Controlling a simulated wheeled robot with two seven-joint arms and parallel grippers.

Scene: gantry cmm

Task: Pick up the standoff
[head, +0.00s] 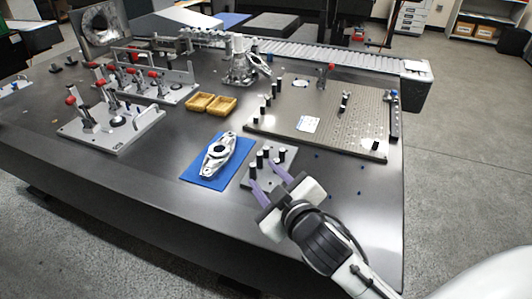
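Several small black-and-silver standoffs (267,152) stand upright on a small grey plate (287,172) near the front edge of the table. I see nothing held between the fingers. I cannot tell whether a finger touches a standoff, and the gripper hides part of the small plate. My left gripper is not in view.
A blue mat (205,184) with a metal casting (219,154) lies just left. A large perforated plate (325,125) with more posts is behind. Yellow trays (221,105) and clamp fixtures (110,125) stand further left. The table's front left is bare.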

